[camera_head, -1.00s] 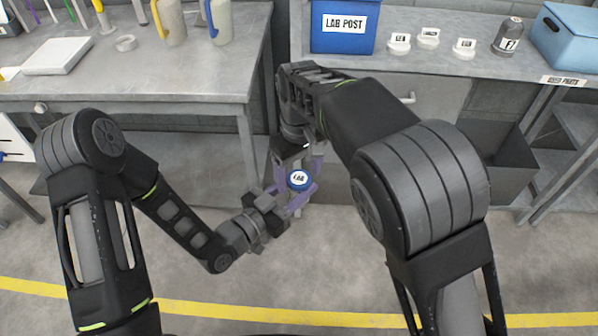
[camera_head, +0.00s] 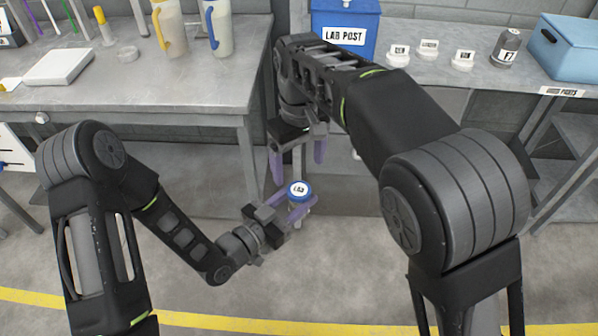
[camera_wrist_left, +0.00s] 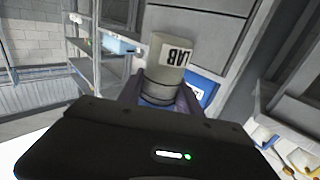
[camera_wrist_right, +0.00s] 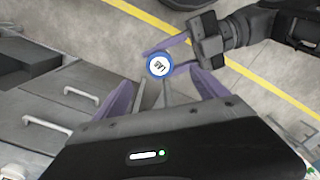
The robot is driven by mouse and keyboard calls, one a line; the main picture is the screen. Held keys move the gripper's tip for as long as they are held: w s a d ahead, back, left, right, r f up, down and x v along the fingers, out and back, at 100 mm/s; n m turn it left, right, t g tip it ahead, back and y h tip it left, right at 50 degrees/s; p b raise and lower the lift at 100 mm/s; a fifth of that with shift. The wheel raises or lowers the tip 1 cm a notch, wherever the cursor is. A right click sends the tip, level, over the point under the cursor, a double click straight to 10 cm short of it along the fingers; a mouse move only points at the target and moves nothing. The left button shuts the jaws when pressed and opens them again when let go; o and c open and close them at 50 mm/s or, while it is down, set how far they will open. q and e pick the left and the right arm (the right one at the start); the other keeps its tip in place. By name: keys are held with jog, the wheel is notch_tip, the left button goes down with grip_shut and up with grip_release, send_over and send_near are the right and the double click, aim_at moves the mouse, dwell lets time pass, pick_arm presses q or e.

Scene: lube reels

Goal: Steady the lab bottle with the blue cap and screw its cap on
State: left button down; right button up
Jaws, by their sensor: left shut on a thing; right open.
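The lab bottle, pale grey with a LAB label, shows in the left wrist view (camera_wrist_left: 170,62), upside down in that picture. Its round blue cap (camera_head: 299,189) with a white LAB disc sits on top of it; I cannot tell how tight it is. My left gripper (camera_head: 290,205) is shut on the bottle and holds it in the air. My right gripper (camera_head: 298,158) is open and empty, its purple fingers apart from the cap. In the right wrist view the cap (camera_wrist_right: 159,66) lies beyond the gap between the open fingers (camera_wrist_right: 160,94).
A blue LAB POST bin (camera_head: 344,30) stands on the back counter, with several small white labelled pieces (camera_head: 429,47), a dark bottle (camera_head: 507,45) and a light blue box (camera_head: 563,38). A grey bench (camera_head: 130,80) holding jugs is at the left. The floor below the bottle is clear.

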jog(key=shift+r, duration=0.1)
dwell(0.4)
jog(key=w+d+f+m, duration=0.3)
jog(key=w+d+f, duration=0.2)
jog(key=d+f, duration=0.4)
jog(key=s+d+f+m+y, duration=0.1)
jog(key=s+d+f, duration=0.1)
jog(key=f, duration=0.4)
jog(key=s+d+f, duration=0.2)
jog(key=d+f, duration=0.1)
jog(key=f, duration=0.3)
jog(key=s+d+f+m+y, duration=0.1)
jog(key=s+f+m+y, duration=0.15)
jog(key=s+f, duration=1.1)
jog(key=s+a+f+m, duration=0.1)
jog(key=s+a+m, duration=0.2)
jog(key=s, duration=0.7)
jog(key=shift+a+f+t+y, duration=0.15)
jog(key=shift+f+t+y, duration=0.1)
jog(key=shift+t+y, duration=0.15)
